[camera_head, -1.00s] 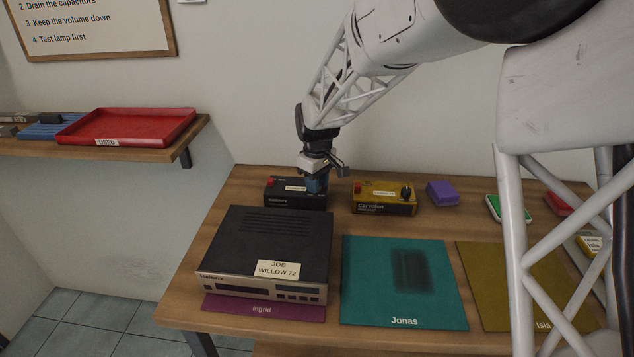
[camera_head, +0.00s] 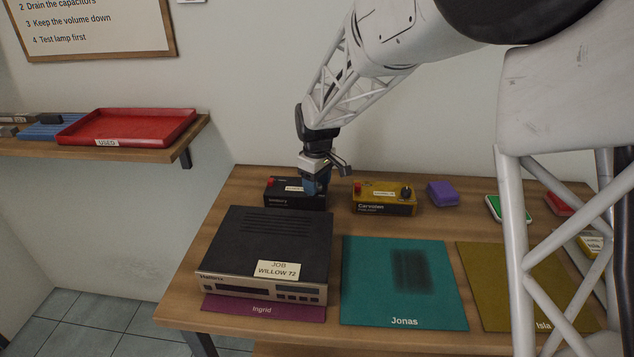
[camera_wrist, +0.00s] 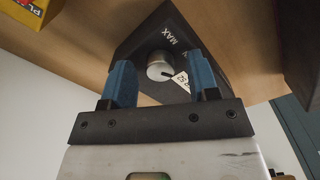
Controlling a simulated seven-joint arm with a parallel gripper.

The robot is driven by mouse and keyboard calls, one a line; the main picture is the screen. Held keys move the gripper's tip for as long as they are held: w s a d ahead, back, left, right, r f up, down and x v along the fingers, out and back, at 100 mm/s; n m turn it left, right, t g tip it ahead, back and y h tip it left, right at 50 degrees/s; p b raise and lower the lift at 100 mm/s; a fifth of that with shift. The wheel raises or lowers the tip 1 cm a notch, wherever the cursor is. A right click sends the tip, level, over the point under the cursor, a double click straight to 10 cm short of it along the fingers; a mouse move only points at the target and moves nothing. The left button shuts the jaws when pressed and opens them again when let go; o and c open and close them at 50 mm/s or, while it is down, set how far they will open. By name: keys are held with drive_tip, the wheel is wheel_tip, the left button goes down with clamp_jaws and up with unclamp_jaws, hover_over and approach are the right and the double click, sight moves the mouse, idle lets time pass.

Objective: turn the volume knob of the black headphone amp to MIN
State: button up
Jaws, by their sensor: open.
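The black headphone amp (camera_head: 285,199) stands at the back left of the table, behind the hi-fi unit. In the wrist view its top (camera_wrist: 185,45) carries a silver volume knob (camera_wrist: 160,66), with the word MAX beside it and a partly covered white label. My gripper (camera_head: 315,187) is over the amp's right end, pointing down. In the wrist view my gripper (camera_wrist: 162,80) is open, with one blue finger on each side of the knob and a gap visible on both sides. The MIN mark is not visible. My gripper hides the knob in the head view.
A yellow Carvelon box (camera_head: 384,198) stands just right of the amp. The grey hi-fi unit (camera_head: 265,245) with a JOB WILLOW 72 label is in front. A purple block (camera_head: 442,193) is further right. The teal Jonas mat (camera_head: 365,300) is free of devices.

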sight(318, 185)
drive_tip(key=shift+r, duration=3.9)
drive_tip(key=shift+s+d+r, duration=0.1)
drive_tip(key=shift+s+d, duration=0.05)
drive_tip(key=shift+d, duration=0.05)
drive_tip(key=s+d+r+m, duration=0.3)
drive_tip(key=s+d+r, duration=0.2)
drive_tip(key=s+d, duration=0.45)
drive_tip(key=s+d+m+t, duration=0.1)
drive_tip(key=s+d+m, duration=0.2)
drive_tip(key=s, duration=0.6)
drive_tip(key=s+d+m, duration=0.3)
drive_tip(key=s+d, duration=0.4)
drive_tip(key=s, duration=0.3)
drive_tip(key=s+d+f+m+t, duration=0.1)
drive_tip(key=s+d, duration=0.4)
drive_tip(key=s, duration=0.5)
drive_tip(key=shift+s+d+m+t, duration=0.25)
drive_tip(key=shift+d+m+t, duration=0.1)
drive_tip(key=shift+m, duration=0.55)
drive_tip(key=shift+w, duration=0.15)
